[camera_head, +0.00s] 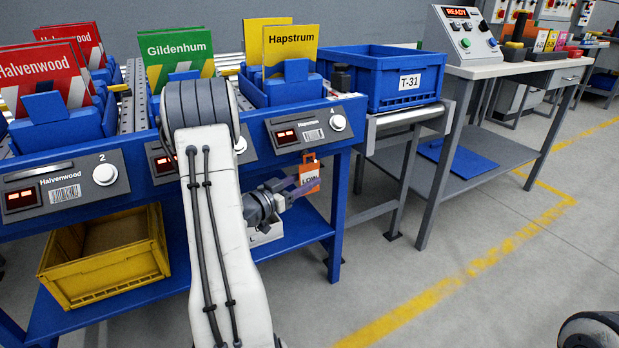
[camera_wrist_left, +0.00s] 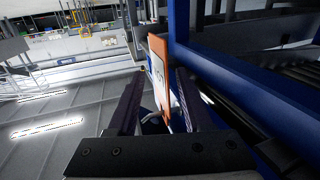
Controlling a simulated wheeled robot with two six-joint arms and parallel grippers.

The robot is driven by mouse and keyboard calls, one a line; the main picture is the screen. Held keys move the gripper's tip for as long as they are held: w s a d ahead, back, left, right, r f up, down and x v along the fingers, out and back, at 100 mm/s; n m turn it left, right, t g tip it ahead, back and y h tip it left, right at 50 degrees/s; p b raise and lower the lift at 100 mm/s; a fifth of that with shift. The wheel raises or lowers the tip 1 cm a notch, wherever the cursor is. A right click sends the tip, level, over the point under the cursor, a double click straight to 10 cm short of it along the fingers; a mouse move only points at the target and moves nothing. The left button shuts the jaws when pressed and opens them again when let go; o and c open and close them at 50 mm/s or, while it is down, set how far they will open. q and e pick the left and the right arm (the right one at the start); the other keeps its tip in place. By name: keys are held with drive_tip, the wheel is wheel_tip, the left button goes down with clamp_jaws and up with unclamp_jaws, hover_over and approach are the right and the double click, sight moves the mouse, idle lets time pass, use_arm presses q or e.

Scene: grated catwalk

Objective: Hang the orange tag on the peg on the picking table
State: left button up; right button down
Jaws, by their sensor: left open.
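The orange tag (camera_head: 309,172), with a white printed face, is upright at the front of the blue picking table (camera_head: 340,200), just below the Hapstrum panel. A small dark part at its top edge looks like the peg (camera_head: 309,156); I cannot tell whether it passes through the tag's hole. My left gripper (camera_head: 303,187) is at the tag's lower part, partly overlapping it. In the left wrist view the tag (camera_wrist_left: 160,72) stands between the tips of my open left gripper (camera_wrist_left: 157,95), beside the blue table edge. My right gripper is out of view.
A yellow crate (camera_head: 105,258) stands on the lower shelf. Blue bins with name cards line the table top, and a blue tote (camera_head: 385,75) marked T-31 sits to the right. A control bench (camera_head: 520,65) stands further right. The floor in front is clear.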

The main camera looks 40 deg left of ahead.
use_arm(q)
clamp_jaws()
drive_tip(key=shift+r, duration=0.2)
drive_tip(key=shift+r+p, duration=0.15)
drive_tip(key=shift+p, duration=0.3)
drive_tip(key=shift+s+d, duration=0.1)
drive_tip(key=shift+d, duration=0.15)
drive_tip(key=shift+s+d, duration=0.25)
drive_tip(key=shift+d, duration=0.3)
